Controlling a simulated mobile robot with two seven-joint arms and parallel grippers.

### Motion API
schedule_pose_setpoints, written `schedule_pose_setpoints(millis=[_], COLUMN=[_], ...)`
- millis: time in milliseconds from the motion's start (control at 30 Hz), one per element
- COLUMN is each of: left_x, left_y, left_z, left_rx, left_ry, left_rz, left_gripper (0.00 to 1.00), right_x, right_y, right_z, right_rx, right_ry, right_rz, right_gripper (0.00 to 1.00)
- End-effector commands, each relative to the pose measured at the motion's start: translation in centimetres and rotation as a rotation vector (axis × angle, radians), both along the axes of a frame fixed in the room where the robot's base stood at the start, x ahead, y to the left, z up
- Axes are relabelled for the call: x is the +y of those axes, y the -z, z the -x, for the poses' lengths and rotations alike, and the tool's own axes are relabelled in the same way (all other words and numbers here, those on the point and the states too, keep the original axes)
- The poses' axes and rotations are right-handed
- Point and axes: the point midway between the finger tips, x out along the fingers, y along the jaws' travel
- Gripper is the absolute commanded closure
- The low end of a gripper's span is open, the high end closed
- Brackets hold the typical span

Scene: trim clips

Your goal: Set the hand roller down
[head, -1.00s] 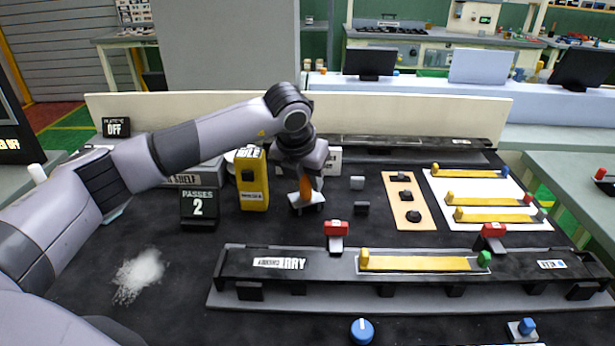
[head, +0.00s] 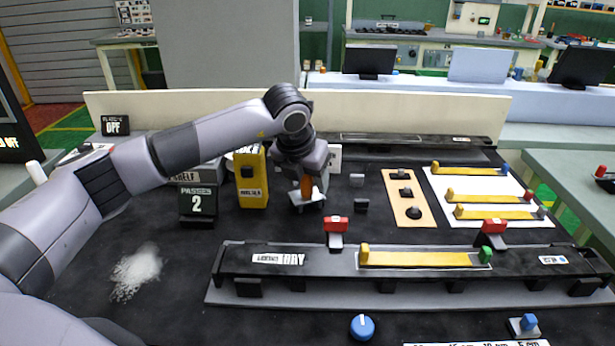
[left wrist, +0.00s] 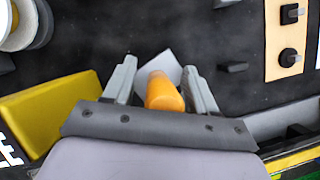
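The hand roller has an orange handle (head: 307,187) and a pale lower part (head: 308,201). It appears upright on the dark bench mat, right of the yellow gauge box; its underside contact is hard to see. My left gripper (head: 306,178) is directly above it, pointing down. In the left wrist view, the orange handle (left wrist: 164,93) stands between the two grey fingers (left wrist: 162,85), with a visible gap on its left side. The fingers look spread around the handle, not clamped on it. My right gripper is in neither view.
The yellow box (head: 251,180) and the PASSES display (head: 197,204) stand close left of the gripper. A long black fixture (head: 325,263) with red clamps crosses the front. White powder (head: 137,268) lies front left.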

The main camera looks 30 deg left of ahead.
Motion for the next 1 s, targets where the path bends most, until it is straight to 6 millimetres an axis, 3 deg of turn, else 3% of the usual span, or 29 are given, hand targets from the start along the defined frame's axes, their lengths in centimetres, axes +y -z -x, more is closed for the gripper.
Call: schedule_pose_setpoints(millis=[33, 133, 333, 733, 1000], left_x=[0.1, 0.2, 0.2, -0.1, -0.2], left_y=[0.9, 0.8, -0.7, -8.8, -11.8], left_z=[0.3, 0.3, 0.3, 3.4, 4.6], left_rx=[0.019, 0.019, 0.017, 0.004, 0.005], left_ry=[-0.002, -0.002, -0.003, -0.001, -0.001], left_rz=[-0.007, -0.007, -0.006, -0.003, -0.002], left_gripper=[0.43, 0.43, 0.43, 0.43, 0.43], right_x=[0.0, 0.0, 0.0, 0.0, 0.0], right_y=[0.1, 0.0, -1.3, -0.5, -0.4], right_z=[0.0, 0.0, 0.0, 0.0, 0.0], right_rx=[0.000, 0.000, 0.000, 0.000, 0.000], right_ry=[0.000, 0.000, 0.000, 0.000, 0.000], right_rz=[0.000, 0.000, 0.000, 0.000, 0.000], right_gripper=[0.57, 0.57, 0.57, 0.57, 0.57])
